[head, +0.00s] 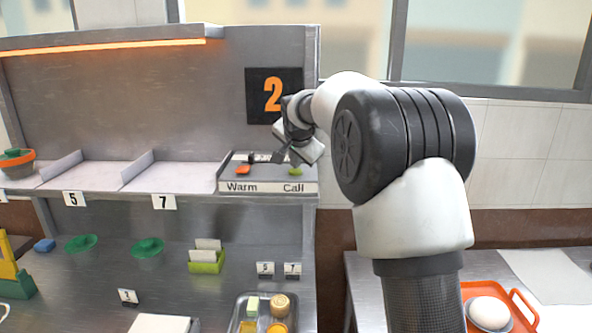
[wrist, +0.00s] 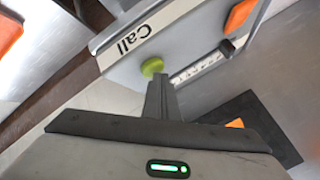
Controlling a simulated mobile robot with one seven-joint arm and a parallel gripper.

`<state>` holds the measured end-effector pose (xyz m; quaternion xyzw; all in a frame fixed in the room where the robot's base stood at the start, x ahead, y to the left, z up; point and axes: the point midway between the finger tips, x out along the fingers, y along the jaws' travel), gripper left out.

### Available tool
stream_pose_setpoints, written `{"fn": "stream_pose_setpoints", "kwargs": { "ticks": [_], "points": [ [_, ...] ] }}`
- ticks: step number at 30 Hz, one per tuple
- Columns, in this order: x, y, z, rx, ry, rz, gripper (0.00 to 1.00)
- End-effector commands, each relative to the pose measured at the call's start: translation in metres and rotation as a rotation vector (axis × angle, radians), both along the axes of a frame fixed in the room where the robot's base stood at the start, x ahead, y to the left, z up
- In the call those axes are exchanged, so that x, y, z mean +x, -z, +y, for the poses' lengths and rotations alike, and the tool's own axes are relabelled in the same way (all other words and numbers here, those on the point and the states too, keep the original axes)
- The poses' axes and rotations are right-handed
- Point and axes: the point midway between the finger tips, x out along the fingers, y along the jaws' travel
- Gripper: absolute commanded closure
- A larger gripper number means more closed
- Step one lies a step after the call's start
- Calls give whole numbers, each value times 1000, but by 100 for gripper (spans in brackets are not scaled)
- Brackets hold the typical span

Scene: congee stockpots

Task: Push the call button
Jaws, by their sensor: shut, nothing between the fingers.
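The call button is a green button (head: 296,172) above the "Call" label on a grey control panel (head: 268,187) at the right end of the shelf. In the wrist view the green button (wrist: 152,67) lies just past my fingertips. An orange button (head: 242,170) sits above the "Warm" label; it also shows in the wrist view (wrist: 240,14). My gripper (head: 292,158) is shut and empty, just above the green button. In the wrist view its closed fingers (wrist: 160,82) point at the button and seem to overlap its lower edge. I cannot tell whether they touch.
A black "2" sign (head: 262,96) is on the back wall behind my gripper. Shelf bays with dividers lie to the left. Below, a metal counter holds green lids (head: 147,248) and a metal tray (head: 237,318). An orange tray (head: 525,300) is at lower right.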

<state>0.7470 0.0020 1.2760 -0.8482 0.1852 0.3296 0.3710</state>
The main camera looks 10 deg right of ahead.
Motion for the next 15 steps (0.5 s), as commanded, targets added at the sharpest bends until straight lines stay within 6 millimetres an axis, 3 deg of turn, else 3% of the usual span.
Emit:
{"fn": "stream_pose_setpoints", "kwargs": {
  "ticks": [15],
  "points": [
    [0, -10, 0, 0, 0, 0, 100]
  ]
}}
